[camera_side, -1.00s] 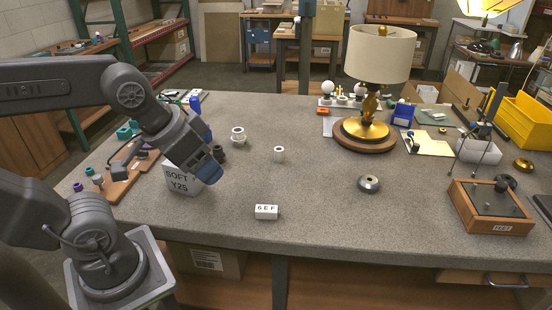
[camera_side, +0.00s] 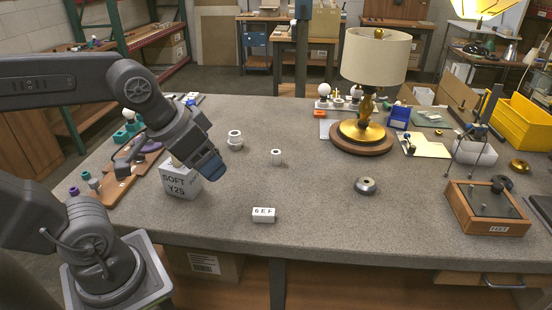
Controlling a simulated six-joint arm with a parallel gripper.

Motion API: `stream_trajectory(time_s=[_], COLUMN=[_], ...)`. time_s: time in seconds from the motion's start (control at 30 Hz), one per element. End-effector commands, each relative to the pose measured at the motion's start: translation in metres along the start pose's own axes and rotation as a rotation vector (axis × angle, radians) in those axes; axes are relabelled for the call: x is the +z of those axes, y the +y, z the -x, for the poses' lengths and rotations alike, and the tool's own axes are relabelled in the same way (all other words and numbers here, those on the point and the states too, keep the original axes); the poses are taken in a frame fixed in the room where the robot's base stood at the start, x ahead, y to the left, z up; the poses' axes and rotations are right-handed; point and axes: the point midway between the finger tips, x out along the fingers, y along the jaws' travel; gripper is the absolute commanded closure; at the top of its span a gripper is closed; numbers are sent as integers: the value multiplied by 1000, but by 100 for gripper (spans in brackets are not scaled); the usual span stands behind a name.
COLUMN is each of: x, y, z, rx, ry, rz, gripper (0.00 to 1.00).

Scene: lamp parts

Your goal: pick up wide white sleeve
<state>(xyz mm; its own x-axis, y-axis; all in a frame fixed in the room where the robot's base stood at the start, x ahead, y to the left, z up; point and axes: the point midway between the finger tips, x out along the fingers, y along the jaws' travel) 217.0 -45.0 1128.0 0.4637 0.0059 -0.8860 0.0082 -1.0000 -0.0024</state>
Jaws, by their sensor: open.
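The wide white sleeve (camera_side: 235,141) stands upright on the grey bench, left of the middle, with its round opening facing up. My gripper (camera_side: 209,166) is at the lower end of my arm, in front of and to the left of the sleeve in the picture, above the bench. It is open, and there is a visible gap between it and the sleeve. Its fingers are hard to make out against the dark wrist. A narrower white sleeve (camera_side: 276,157) stands to the right of the wide one.
A box marked SOFT Y25 (camera_side: 180,184) stands just below my wrist. A small white block marked 6EF (camera_side: 263,215) and a metal ring (camera_side: 365,186) lie forward. A lamp (camera_side: 376,58) on a round wooden base stands at the back right.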

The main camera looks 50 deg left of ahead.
Motion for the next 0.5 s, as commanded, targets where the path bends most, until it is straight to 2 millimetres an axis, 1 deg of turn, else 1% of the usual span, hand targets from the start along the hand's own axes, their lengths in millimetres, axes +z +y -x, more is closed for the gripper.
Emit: stream_trajectory(time_s=[0.13,0.17,0.2,0.27,0.3,0.37,0.4,0.47,0.5], x=[-47,-58,-74,-95,-109,-128,-140,-157,-167], y=[-15,-20,-26,-37,-45,-59,-69,-84,-95], z=[-12,-16,-23,-34,-42,-57,-68,-86,-99], rx=[-18,-21,-26,-32,-36,-41,-45,-50,-52], ry=[-37,-45,-54,-68,-78,-93,-102,-116,-126], rz=[24,30,37,49,55,67,74,86,94], gripper=[36,36,36,36,36,36,36,36,36])
